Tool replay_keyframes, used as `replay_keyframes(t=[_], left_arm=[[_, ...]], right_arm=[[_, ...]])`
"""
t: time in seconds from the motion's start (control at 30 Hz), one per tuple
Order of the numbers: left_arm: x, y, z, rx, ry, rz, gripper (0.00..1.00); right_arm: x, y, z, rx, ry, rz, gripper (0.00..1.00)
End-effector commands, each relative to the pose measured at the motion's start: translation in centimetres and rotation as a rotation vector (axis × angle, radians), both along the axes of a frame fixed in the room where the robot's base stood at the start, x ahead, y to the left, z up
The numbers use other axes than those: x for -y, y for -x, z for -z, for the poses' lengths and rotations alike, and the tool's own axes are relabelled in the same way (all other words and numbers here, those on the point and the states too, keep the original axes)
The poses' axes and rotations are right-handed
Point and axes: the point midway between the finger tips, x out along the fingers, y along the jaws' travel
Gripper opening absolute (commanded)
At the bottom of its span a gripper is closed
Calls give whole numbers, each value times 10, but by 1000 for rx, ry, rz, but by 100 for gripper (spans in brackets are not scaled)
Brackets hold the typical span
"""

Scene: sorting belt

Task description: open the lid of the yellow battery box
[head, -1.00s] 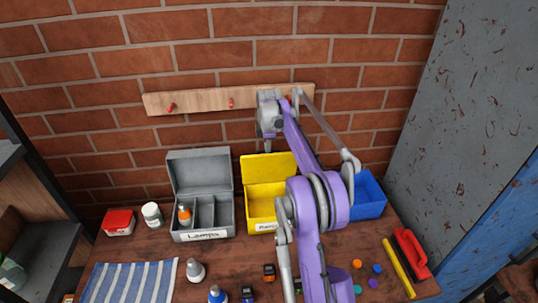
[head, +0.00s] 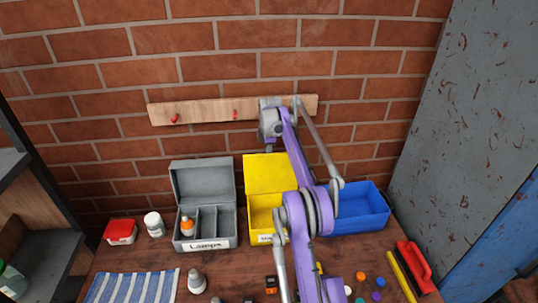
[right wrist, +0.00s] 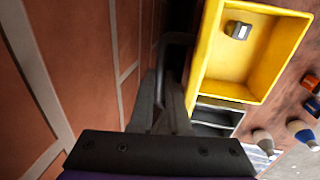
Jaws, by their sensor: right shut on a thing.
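The yellow battery box (head: 263,217) stands on the bench between a grey box and a blue bin. Its lid (head: 265,174) is raised at the back, towards the brick wall. In the right wrist view the open yellow box (right wrist: 228,84) has a small dark item with a pale face inside. My right gripper (head: 269,149) is at the top edge of the lid. In the right wrist view my right gripper (right wrist: 160,85) is shut beside a thin grey bar; the exact grip is dark there. My arm hides part of the box. My left gripper is not in view.
The grey box (head: 205,244), lid up, holds an orange-topped bottle. The blue bin (head: 352,221) stands right of the yellow box. A wooden peg rail (head: 205,111) hangs behind. Bottles, a striped cloth (head: 130,289) and several small coloured pieces lie in front.

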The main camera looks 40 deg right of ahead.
Motion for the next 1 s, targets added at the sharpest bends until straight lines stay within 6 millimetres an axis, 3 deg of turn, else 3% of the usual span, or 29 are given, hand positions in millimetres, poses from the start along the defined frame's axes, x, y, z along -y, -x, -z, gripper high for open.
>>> replay_keyframes(t=[0.23, 0.27, 0.4, 1.0], left_arm=[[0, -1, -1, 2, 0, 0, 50], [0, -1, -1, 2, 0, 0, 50], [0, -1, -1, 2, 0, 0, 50], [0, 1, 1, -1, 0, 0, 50]], right_arm=[[4, -5, -2, 22, 13, 1, 0], [4, -5, -2, 22, 13, 1, 20], [4, -5, -1, 22, 13, 1, 45], [3, -4, 4, 18, 11, -1, 45]])
